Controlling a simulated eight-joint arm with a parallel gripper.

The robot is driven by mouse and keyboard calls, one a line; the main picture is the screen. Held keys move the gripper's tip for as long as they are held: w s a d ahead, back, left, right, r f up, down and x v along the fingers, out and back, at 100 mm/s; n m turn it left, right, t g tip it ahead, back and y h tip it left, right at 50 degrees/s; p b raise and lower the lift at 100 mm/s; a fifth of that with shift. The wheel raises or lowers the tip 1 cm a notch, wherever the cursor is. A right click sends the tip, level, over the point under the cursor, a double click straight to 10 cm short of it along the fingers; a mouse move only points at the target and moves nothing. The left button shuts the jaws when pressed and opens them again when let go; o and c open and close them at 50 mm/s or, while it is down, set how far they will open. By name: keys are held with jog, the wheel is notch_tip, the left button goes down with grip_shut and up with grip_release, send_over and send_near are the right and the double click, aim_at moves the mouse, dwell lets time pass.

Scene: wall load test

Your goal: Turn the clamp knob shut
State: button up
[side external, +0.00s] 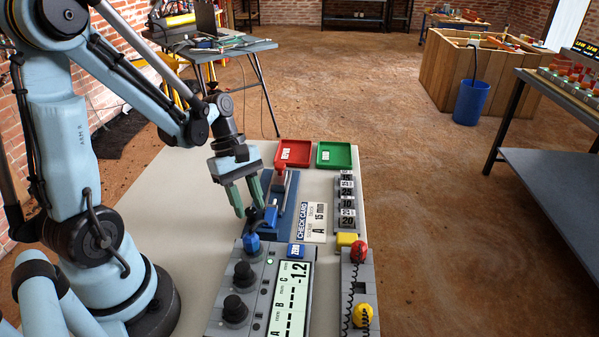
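My gripper (249,211) has two green fingers pointing down, with a gap between them and nothing seen in it. It hangs over the near end of a blue fixture (289,222) on the table. A small blue part (271,215) at that end is just right of the fingertips and may be the clamp knob; I cannot tell if they touch. A blue knob (251,243) stands on the grey instrument box (262,290) just below the fingertips in the picture. I cannot tell whether the clamp is open or shut.
The display (291,298) reads -1.2. Two black knobs (244,273) are on the box. A check card (313,211), labelled blocks (346,199), a red tray (294,153) and a green tray (334,155) lie beyond. Red and yellow knobs (360,251) stand at right. The table's left side is clear.

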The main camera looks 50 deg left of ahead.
jog(key=shift+c, duration=0.5)
grip_shut()
jog(key=shift+m, duration=0.3)
jog(key=m+g, duration=0.1)
jog(key=m, duration=0.2)
jog(key=shift+w+m+g, duration=0.2)
jog(key=shift+m+g, duration=0.2)
jog(key=m, duration=0.2)
jog(key=m+g+y, duration=0.1)
jog(key=m, duration=0.1)
jog(key=shift+w+d+m, duration=0.15)
jog(key=shift+m, duration=0.15)
jog(key=m, duration=0.2)
jog(key=m+g+y, duration=0.1)
jog(key=m, duration=0.1)
jog(key=shift+w+d+y, duration=0.1)
jog(key=shift+d+y, duration=0.05)
jog(key=shift+y, duration=0.15)
jog(key=shift+d+m+g+y, duration=0.15)
jog(key=shift+m+y, duration=0.3)
jog(key=shift+m, duration=0.75)
jog(key=shift+m+g+y, duration=0.15)
jog(key=shift+m+y, duration=0.3)
jog(key=shift+m, duration=0.75)
